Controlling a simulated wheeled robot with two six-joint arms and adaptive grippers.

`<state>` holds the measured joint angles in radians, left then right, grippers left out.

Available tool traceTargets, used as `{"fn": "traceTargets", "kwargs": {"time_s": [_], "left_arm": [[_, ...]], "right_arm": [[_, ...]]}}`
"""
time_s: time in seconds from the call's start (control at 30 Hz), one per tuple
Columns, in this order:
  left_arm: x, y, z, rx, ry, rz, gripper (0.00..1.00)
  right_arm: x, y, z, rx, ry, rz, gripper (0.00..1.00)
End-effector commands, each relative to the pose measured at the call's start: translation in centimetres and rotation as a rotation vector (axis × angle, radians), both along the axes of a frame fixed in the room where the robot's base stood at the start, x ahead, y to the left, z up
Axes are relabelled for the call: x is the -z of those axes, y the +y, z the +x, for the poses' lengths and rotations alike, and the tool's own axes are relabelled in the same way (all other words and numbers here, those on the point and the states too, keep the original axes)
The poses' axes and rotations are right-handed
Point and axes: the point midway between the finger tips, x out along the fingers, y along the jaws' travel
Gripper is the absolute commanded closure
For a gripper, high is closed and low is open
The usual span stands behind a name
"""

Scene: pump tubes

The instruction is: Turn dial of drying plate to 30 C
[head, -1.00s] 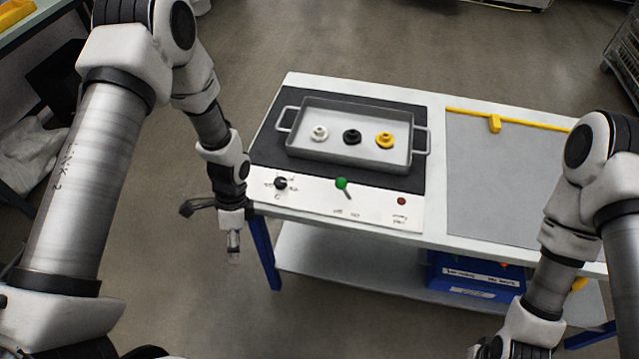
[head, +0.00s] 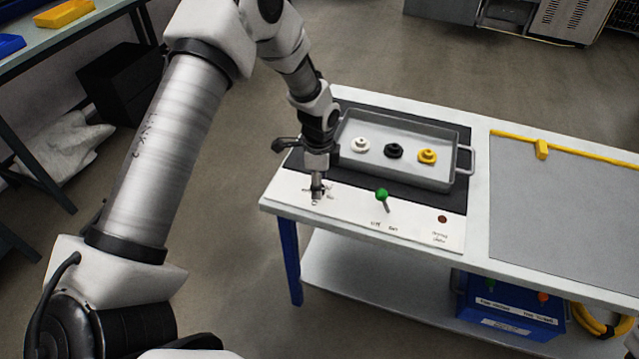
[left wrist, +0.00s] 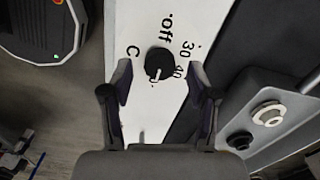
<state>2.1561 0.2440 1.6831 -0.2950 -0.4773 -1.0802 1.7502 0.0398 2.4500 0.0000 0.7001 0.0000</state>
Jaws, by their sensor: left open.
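The drying plate's dial (left wrist: 159,62) is a round black knob with a small white mark, on a white panel (left wrist: 140,25). "Off", "30" and "40" are printed around it, and another label below is partly hidden. The white mark points toward the bottom of the left wrist view, not at "30". My left gripper (left wrist: 160,72) is open, with one finger on each side of the dial and gaps between. In the head view my left gripper (head: 317,190) is over the panel's left end and hides the dial. My right gripper is out of view.
A green-topped switch (head: 382,195) and a red light (head: 442,219) are on the panel to the right. Behind is a grey tray (head: 456,177) with white, black and yellow parts. A blue box (head: 505,312) is on the shelf below.

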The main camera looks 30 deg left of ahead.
Motion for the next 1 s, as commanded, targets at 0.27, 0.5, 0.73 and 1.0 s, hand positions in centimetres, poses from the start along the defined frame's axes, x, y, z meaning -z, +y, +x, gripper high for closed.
{"fn": "traceTargets", "kwargs": {"time_s": [0.27,0.5,0.73,1.0], "left_arm": [[1.08,-0.01,0.01,0.000,-0.001,0.000,0.40],[1.07,0.00,-0.01,0.000,-0.001,0.000,1.00],[1.07,0.00,-0.03,-0.003,0.000,0.000,1.00],[0.97,-0.01,-0.05,-0.069,0.001,0.001,1.00]], "right_arm": [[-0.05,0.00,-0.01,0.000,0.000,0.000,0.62],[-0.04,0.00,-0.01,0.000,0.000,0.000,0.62],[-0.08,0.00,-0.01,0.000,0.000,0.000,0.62],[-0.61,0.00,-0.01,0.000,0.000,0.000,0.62]]}}
